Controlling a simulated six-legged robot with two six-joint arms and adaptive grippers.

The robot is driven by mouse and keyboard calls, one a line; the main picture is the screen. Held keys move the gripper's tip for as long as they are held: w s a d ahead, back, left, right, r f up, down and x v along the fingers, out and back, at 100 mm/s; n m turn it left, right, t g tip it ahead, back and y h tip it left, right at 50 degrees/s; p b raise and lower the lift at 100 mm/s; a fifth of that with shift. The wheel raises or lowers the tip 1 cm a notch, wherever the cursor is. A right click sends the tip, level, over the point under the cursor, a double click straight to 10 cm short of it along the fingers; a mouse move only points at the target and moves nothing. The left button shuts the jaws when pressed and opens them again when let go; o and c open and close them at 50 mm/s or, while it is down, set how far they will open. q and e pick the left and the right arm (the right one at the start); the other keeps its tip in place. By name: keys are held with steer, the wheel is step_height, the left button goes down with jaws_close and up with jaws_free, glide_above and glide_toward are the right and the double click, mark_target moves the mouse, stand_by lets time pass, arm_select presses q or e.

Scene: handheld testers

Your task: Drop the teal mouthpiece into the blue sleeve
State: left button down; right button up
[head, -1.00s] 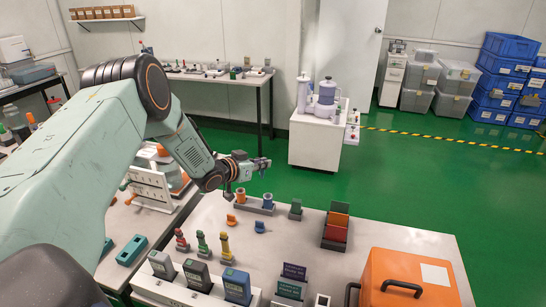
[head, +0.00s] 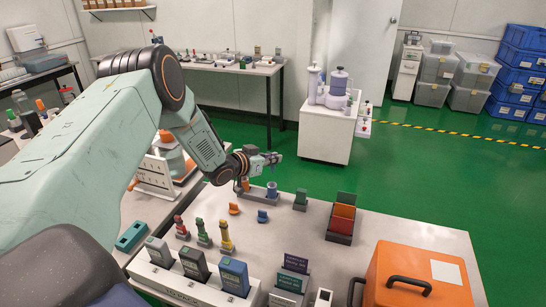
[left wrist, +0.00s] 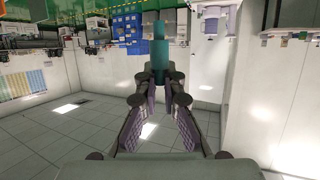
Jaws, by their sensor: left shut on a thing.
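My left gripper (head: 272,159) is above the far part of the near table, its fingers pointing right. In the left wrist view, the gripper (left wrist: 160,82) is shut on the teal mouthpiece (left wrist: 159,54), a teal cylinder sticking out past the fingertips. I cannot make out the mouthpiece in the head view. The blue sleeve (head: 271,189) stands upright in a grey holder on the table, just below and apart from the gripper. An orange sleeve (head: 245,184) stands to its left, partly behind the wrist. My right gripper is not in view.
Small orange (head: 234,208) and blue (head: 262,215) pieces lie in front of the holder. Red, green and yellow handled pieces (head: 203,232) stand nearer. Handheld testers (head: 233,277) fill a white rack. A card rack (head: 340,238) and an orange case (head: 416,275) stand right.

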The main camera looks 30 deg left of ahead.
mark_target(271, 169)
arm_select(q)
steer(key=f+b, duration=0.2)
steer(key=f, duration=0.1)
steer(key=shift+s+a+f, duration=0.1)
steer(key=shift+a+f, duration=0.05)
steer(key=shift+a, duration=0.05)
steer(key=shift+d+f+b, duration=0.2)
steer(key=shift+f+b, duration=0.95)
steer(key=shift+f, duration=0.05)
steer(key=shift+f+b, duration=0.3)
steer(key=shift+f, duration=0.1)
steer(key=shift+a+f, duration=0.15)
steer(key=shift+f, duration=0.2)
steer(key=shift+r, duration=0.1)
steer(key=c, duration=2)
jaws_free()
steer(key=o, duration=0.3)
steer(key=shift+o, duration=1.4)
